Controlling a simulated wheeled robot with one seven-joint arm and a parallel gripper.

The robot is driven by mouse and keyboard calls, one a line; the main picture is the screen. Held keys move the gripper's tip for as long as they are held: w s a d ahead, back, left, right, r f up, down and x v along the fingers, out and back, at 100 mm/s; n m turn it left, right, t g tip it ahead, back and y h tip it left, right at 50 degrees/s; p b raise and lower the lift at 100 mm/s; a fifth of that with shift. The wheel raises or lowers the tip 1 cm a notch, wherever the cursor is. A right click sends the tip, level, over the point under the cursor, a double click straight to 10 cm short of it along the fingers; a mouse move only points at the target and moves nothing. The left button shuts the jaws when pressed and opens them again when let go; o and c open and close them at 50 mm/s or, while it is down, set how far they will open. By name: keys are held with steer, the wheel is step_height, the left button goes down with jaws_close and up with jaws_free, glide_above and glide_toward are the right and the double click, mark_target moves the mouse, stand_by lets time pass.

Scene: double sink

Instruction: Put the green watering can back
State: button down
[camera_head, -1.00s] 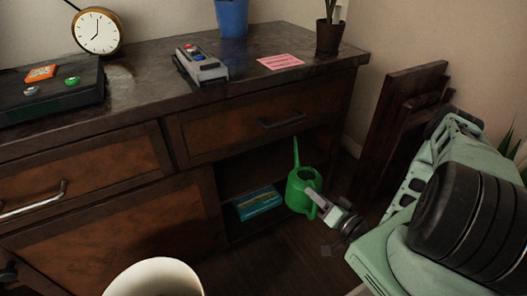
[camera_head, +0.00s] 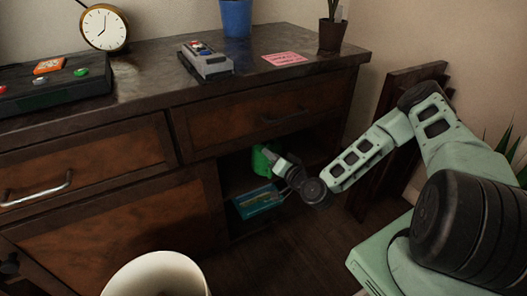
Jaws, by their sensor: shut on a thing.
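The green watering can (camera_head: 263,157) is at the open shelf in the dark wooden cabinet (camera_head: 196,139), below the right drawer. Its upper body shows, above and behind a teal box (camera_head: 258,201); its spout is hidden. My gripper (camera_head: 281,168) is shut on the watering can, at its right side. My wrist partly covers the can and the shelf opening. Whether the can touches the shelf cannot be told.
The teal box lies at the bottom of the shelf opening, close under the can. A white round container (camera_head: 157,276) stands in the foreground. Dark wooden boards (camera_head: 372,165) lean against the wall at right. The cabinet top holds a clock (camera_head: 104,27), a grey device (camera_head: 206,60) and pots.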

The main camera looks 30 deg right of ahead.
mark_target(266, 146)
steer(key=w+b, duration=0.1)
steer(key=w, duration=0.3)
steer(key=shift+w+a+f+b, duration=0.2)
steer(key=shift+b, duration=0.15)
steer(key=c, duration=1.4)
jaws_free()
steer(key=shift+s, duration=0.15)
